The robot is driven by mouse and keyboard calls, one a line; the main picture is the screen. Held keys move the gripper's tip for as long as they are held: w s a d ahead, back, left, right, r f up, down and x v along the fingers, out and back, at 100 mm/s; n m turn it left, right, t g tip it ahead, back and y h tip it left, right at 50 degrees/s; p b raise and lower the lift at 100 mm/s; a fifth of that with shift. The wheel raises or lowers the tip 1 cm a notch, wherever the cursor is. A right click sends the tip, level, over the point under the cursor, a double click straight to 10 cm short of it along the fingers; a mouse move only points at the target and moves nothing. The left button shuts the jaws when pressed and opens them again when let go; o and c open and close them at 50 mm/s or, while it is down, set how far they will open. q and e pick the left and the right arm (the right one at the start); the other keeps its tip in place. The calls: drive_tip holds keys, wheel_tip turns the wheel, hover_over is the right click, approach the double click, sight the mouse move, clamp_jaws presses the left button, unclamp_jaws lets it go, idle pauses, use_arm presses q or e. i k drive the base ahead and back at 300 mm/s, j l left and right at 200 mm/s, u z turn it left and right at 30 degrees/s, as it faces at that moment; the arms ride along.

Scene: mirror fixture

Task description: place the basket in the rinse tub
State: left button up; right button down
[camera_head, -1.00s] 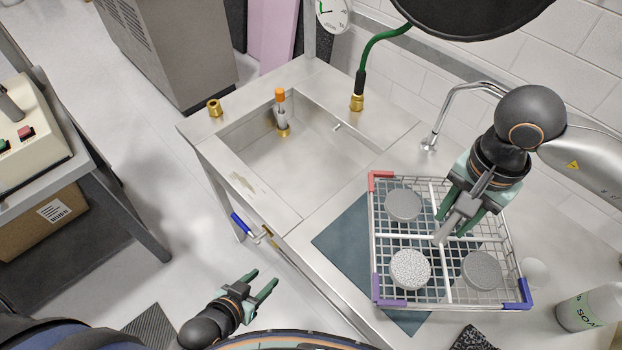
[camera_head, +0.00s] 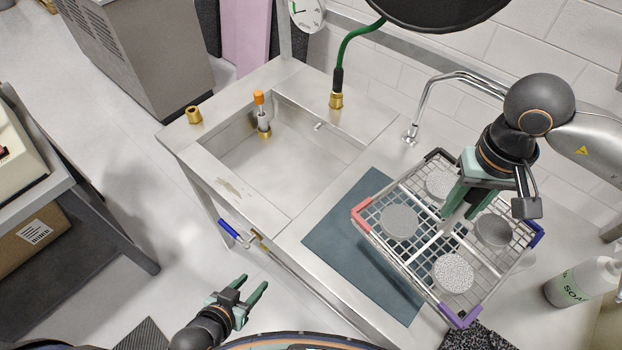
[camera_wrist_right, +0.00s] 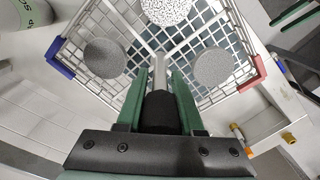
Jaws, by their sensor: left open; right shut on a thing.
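The wire basket (camera_head: 405,272) has red, blue and purple corners and holds several grey discs. In the head view it is at the right, above the counter and partly over the blue-grey mat. My right gripper (camera_head: 458,212) is shut on the basket's central handle, which the right wrist view shows between the green fingers (camera_wrist_right: 160,80). Part of the basket is hidden behind the gripper. The rinse tub (camera_head: 270,165) is a recessed steel basin left of the basket, with an orange-topped post in its far left corner. My left gripper (camera_head: 246,294) is open and empty, below the counter's front edge.
The blue-grey mat (camera_head: 350,245) lies between the tub and basket. A bent metal faucet (camera_head: 422,105) stands behind the mat. A green hose (camera_head: 345,60) with a brass fitting is behind the tub. A soap bottle (camera_head: 580,282) stands at the right.

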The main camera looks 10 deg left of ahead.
sight(294, 180)
drive_tip(key=j+z, duration=0.1)
drive_tip(key=j, duration=0.4)
drive_tip(key=k+j+z, duration=0.15)
drive_tip(key=j, duration=0.4)
drive_tip(key=i+j, duration=0.1)
drive_tip(key=j, duration=0.15)
drive_tip(key=i+j+z, duration=0.1)
drive_tip(key=j, duration=0.2)
drive_tip(key=i+j+z, duration=0.1)
drive_tip(key=i+j, duration=0.15)
drive_tip(key=i+j+z, duration=0.15)
drive_tip(key=j, duration=0.25)
drive_tip(key=i, duration=0.1)
